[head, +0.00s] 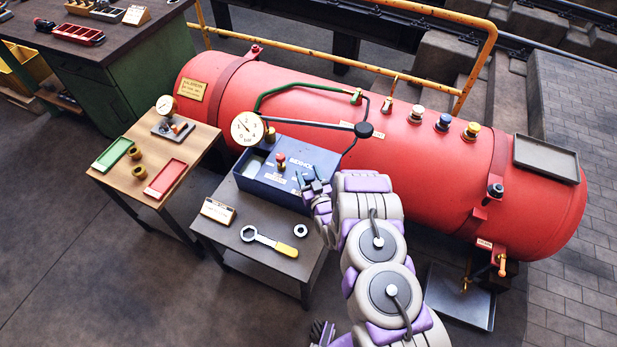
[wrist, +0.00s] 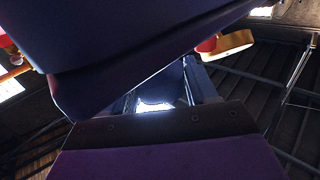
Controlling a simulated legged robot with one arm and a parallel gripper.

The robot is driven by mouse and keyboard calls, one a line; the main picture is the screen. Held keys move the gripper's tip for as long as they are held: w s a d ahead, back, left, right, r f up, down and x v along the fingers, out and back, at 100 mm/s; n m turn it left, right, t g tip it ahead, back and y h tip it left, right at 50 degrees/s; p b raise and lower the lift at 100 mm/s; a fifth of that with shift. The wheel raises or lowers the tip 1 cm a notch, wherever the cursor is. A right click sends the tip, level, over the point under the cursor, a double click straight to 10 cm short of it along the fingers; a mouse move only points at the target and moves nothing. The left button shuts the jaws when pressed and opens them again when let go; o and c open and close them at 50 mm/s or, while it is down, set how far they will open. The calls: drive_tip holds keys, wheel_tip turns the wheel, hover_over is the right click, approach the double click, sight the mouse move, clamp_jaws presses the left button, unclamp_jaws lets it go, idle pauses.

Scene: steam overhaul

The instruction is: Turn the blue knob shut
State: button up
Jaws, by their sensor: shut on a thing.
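My gripper (head: 313,186) is down at the right part of a blue box-shaped pump (head: 268,184) on the dark small table. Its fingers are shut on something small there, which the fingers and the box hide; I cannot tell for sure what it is. In the wrist view the fingers (wrist: 168,92) are close under a large dark blue surface (wrist: 130,50). A red knob (head: 281,159) stands on top of the box. A blue-topped knob (head: 443,121) sits on the red boiler, between a white-topped one (head: 417,113) and a yellow-topped one (head: 472,130), away from my gripper.
The red boiler (head: 330,90) lies behind the table. A round gauge (head: 247,128) stands behind the box, with hoses running to the boiler. A yellow-handled wrench (head: 268,241) and a ring (head: 300,231) lie in front. A wooden table (head: 130,170) with trays stands left.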

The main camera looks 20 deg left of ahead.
drive_tip(key=shift+s+a+f+m+t+h+b, duration=0.1)
drive_tip(key=shift+a+m+t+h+b, duration=0.05)
drive_tip(key=shift+m+t+h+b, duration=0.35)
drive_tip(key=shift+s+a+f+m+t+h+b, duration=0.1)
drive_tip(key=shift+a+m+t+h+b, duration=0.15)
drive_tip(key=shift+h, duration=0.35)
drive_tip(key=m+t+h, duration=0.1)
drive_tip(key=h, duration=0.1)
drive_tip(key=m+t+h+b, duration=0.1)
drive_tip(key=m+h, duration=0.1)
drive_tip(key=shift+d+r+h, duration=0.1)
drive_tip(key=shift+r+h, duration=0.1)
drive_tip(key=shift+h, duration=0.1)
drive_tip(key=m+h, duration=0.2)
drive_tip(key=h, duration=0.2)
drive_tip(key=m+h, duration=0.3)
drive_tip(key=h, duration=0.1)
drive_tip(key=shift+w+d+m+b, duration=0.15)
drive_tip(key=shift+m+b, duration=0.15)
drive_tip(key=shift+m, duration=0.05)
drive_tip(key=shift+h, duration=0.5)
drive_tip(key=o, duration=0.9)
drive_tip(key=shift+o, duration=0.2)
drive_tip(key=p+v, duration=0.3)
drive_tip(key=v, duration=1.4)
drive_tip(key=shift+f, duration=0.1)
